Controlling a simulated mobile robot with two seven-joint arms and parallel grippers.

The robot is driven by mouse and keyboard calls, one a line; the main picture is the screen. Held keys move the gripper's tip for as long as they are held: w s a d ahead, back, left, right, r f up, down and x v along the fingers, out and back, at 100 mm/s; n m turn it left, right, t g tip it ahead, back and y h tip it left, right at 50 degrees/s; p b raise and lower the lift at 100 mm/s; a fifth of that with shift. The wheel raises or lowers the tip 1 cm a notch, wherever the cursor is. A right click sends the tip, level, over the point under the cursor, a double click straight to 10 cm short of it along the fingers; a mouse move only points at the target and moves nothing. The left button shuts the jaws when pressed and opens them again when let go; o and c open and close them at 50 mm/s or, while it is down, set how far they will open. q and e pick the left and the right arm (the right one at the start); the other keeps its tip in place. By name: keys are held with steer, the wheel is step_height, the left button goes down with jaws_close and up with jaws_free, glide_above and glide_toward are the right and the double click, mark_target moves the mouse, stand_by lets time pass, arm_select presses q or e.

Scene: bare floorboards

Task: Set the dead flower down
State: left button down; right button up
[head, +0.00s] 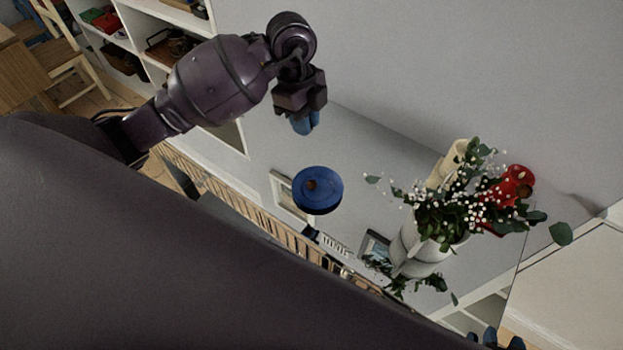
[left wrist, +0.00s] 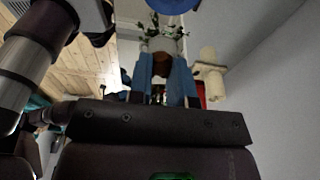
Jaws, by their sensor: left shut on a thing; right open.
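My left gripper (head: 304,122) is above the grey surface, its blue fingers pointing down. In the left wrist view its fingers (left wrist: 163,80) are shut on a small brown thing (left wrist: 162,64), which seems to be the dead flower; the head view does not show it. A round blue dish (head: 326,202) with a small brown spot or piece at its middle is below the gripper, apart from it. A white vase (head: 416,262) with green leaves and small white flowers (head: 455,205) stands to the right. Only the blue fingertips of my right gripper (head: 503,341) show at the bottom edge.
A red object (head: 517,180) and a cream-coloured object (head: 450,162) stand behind the bouquet. Picture frames (head: 376,244) are near the vase and dish. White shelves (head: 150,30) and a wooden chair (head: 75,75) are at the upper left. The grey surface (head: 370,150) between dish and bouquet looks clear.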

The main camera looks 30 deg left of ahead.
arm_select(q)
step_height(320, 180, down, 20)
steer(key=shift+s+f, duration=0.1)
stand_by(0.6)
steer(key=shift+f, duration=0.15)
steer(key=c, duration=1.1)
jaws_free()
steer(key=shift+o, duration=0.2)
